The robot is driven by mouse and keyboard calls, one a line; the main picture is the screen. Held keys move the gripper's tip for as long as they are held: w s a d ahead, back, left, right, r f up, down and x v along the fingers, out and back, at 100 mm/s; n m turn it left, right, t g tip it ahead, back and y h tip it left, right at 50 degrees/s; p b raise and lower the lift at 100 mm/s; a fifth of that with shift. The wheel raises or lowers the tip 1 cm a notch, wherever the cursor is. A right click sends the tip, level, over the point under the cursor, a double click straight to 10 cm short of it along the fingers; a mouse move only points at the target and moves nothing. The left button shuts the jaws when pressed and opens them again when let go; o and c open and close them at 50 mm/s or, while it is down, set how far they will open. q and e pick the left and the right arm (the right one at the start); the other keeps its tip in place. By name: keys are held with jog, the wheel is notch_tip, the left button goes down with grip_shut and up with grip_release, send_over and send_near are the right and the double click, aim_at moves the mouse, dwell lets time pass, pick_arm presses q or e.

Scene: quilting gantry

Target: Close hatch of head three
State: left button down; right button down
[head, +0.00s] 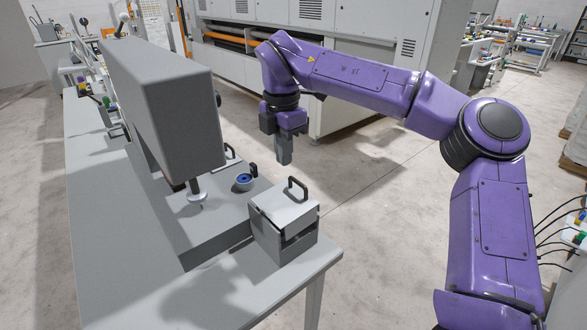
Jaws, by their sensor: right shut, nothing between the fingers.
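A grey sewing head (165,105) stands on a long grey bench, its presser foot (197,195) over a grey bed (215,215). Beside the foot is a round blue piece in a light ring (243,181), with a small dark handle at its edge. At the bed's near end is a grey box (284,245) with a lid (285,208) bearing a dark loop handle. A dark gap shows under the lid's front edge. I cannot tell which part is the hatch of head three. My right gripper (285,157) points down, shut and empty, beyond the box and apart from it. My left gripper is out of view.
The bench top (110,240) is bare at the near left. More heads and coloured spools (105,102) stand farther along it. A large white machine (350,40) stands behind my right arm. The floor right of the bench is clear.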

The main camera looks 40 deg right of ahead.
aim_at(297, 181)
jog(key=f, duration=0.1)
jog(key=d+f+p, duration=0.1)
jog(key=f, duration=0.1)
jog(key=d+f, duration=0.1)
jog(key=f, duration=0.1)
jog(key=shift+w+d+f+p, duration=0.1)
jog(key=shift+w+p, duration=0.1)
jog(key=shift+p, duration=0.2)
jog(key=shift+d+f, duration=0.3)
jog(key=shift+f, duration=0.05)
jog(key=shift+d+f+y+b, duration=0.25)
jog(key=shift+f+y+b, duration=0.15)
jog(key=shift+f+b, duration=0.5)
jog(key=shift+d+y+b, duration=0.25)
jog(key=shift+y+b, duration=0.05)
jog(key=shift+b, duration=0.25)
jog(key=shift+d, duration=0.1)
jog(key=shift+r, duration=0.2)
